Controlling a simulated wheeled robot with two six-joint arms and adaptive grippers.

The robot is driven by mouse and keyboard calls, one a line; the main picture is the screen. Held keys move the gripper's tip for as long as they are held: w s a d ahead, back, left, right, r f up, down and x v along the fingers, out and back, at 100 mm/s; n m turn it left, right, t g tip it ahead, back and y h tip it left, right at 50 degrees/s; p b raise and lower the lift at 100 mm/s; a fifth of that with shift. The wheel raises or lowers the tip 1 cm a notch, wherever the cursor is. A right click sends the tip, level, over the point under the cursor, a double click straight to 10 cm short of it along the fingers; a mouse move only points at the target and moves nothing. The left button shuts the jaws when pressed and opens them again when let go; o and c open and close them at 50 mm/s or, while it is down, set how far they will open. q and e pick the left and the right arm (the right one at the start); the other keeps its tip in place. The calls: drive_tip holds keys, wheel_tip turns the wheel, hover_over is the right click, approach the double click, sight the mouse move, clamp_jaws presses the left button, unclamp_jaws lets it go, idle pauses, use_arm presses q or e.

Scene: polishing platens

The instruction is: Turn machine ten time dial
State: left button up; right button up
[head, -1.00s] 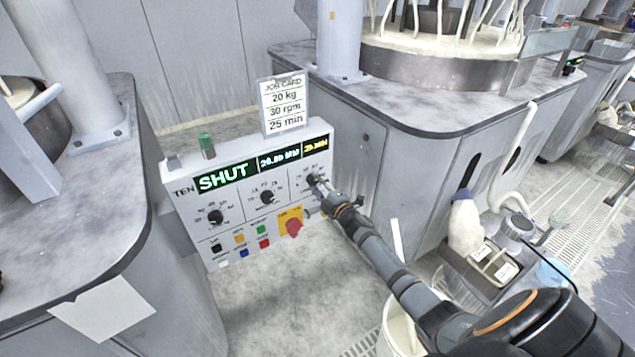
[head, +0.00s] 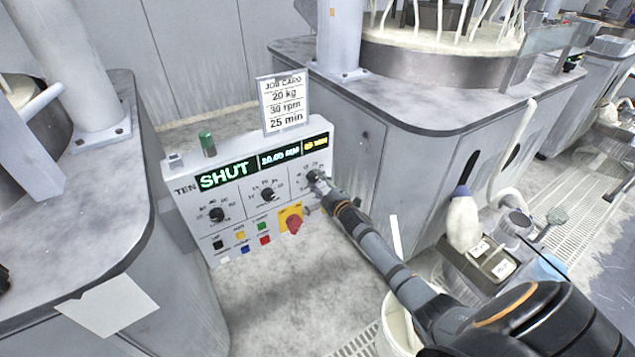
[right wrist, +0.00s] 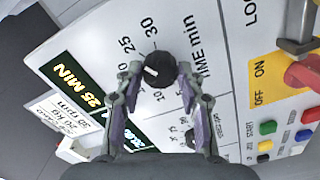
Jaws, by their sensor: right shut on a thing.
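The panel marked TEN (head: 235,205) is a white box with three black dials under a display strip. The time dial (right wrist: 164,63), a black knob labelled TIME min, sits between the fingers of my right gripper (right wrist: 159,72). Its white mark shows on the knob's left side in the right wrist view. In the head view my right gripper (head: 320,183) is at the rightmost dial, shut on it and largely hiding it. The time display (right wrist: 77,87) reads 25 MIN in the right wrist view. My left gripper is not in view.
The job card (head: 284,103) above the panel reads 20 kg, 30 rpm, 25 min. A red switch (head: 293,223) on a yellow plate sits just below the dials, beside several coloured buttons. Grey machine cabinets (head: 400,145) flank the panel. A white bucket (head: 393,325) stands below my right arm.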

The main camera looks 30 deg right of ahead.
drive_tip(key=o, duration=1.2)
drive_tip(key=shift+s, duration=0.15)
drive_tip(key=s, duration=1.1)
drive_tip(key=shift+s+d, duration=0.2)
drive_tip(key=shift+s, duration=0.2)
